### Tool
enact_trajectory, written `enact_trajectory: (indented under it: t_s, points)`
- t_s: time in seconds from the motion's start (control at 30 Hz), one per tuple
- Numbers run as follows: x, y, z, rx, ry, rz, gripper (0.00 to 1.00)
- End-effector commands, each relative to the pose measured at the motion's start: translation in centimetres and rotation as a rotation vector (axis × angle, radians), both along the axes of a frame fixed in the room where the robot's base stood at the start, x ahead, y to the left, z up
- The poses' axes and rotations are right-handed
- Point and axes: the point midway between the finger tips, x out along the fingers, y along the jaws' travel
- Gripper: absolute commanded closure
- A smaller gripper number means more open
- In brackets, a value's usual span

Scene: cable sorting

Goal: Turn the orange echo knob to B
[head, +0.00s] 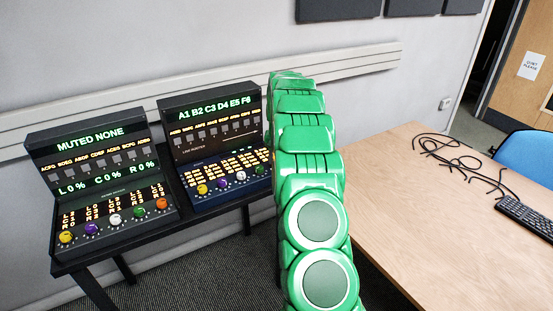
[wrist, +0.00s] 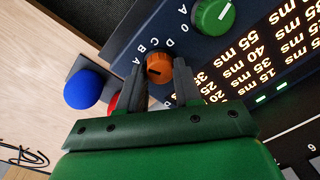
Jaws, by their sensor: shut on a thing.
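The orange knob (wrist: 158,68) shows in the wrist view on a dark blue panel (wrist: 150,22), with white letters A, B, C and D printed around it. It carries a short dark pointer line; I cannot tell for sure which letter it points at. My gripper (wrist: 160,76) is shut on this knob, one dark finger on each side. In the head view my green arm hides the gripper and this knob.
A green knob (wrist: 212,16) and lit ms readouts (wrist: 262,68) are beside it. A blue ball (wrist: 86,90) and a partly hidden red thing (wrist: 114,102) are near the left finger. Another console (head: 88,150) has its own orange knob (head: 161,203). Cables (head: 462,158) lie on the table (head: 400,200).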

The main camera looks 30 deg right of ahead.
Motion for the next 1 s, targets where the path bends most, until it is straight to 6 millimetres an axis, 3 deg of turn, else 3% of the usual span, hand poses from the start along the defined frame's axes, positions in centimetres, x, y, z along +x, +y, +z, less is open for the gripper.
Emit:
enact_trajectory:
  t_s: [0.43,1.0]
  points:
    - [0.02,-0.01,0.11,-0.002,-0.004,-0.283,0.97]
    - [-0.01,-0.08,0.12,-0.002,-0.004,-0.353,0.97]
